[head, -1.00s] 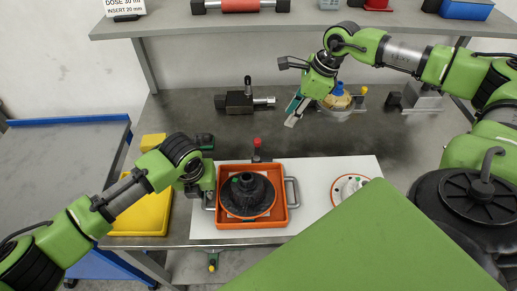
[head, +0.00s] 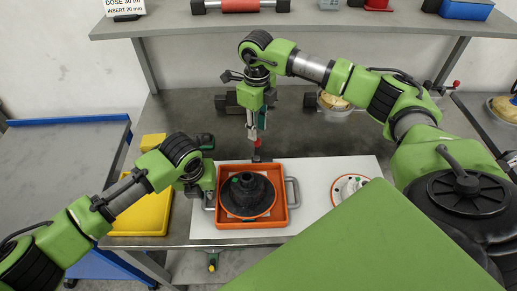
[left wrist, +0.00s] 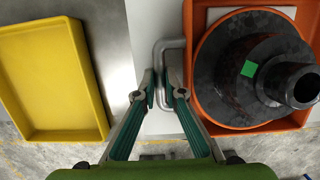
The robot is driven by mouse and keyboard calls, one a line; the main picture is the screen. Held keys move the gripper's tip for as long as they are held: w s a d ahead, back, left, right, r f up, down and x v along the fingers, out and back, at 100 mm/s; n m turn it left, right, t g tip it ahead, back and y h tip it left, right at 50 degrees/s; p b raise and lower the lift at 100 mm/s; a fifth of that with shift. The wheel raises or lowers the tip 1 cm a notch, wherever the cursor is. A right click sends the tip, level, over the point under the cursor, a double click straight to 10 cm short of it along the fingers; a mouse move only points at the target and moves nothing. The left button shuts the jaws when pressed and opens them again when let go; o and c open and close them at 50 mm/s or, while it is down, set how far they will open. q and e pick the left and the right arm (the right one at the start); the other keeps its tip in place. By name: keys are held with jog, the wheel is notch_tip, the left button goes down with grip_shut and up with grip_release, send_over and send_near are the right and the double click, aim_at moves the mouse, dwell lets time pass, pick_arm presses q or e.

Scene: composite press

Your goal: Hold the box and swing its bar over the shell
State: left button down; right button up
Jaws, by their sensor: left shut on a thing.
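The orange box (head: 223,222) sits on the white board, with a grey handle on each side. A dark, stepped, round shell (head: 248,193) with a green mark stands in it; it also shows in the left wrist view (left wrist: 225,75). My left gripper (left wrist: 163,92) is shut on the box's left handle (left wrist: 160,52).
A white round piece (head: 350,187) lies on the board (head: 310,172) to the right. A yellow tray (head: 140,212) is left of the box. A shelf (head: 330,22) runs above the back. A bowl with yellowish contents (head: 333,102) stands behind right.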

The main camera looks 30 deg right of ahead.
jog(key=shift+f, duration=2.45)
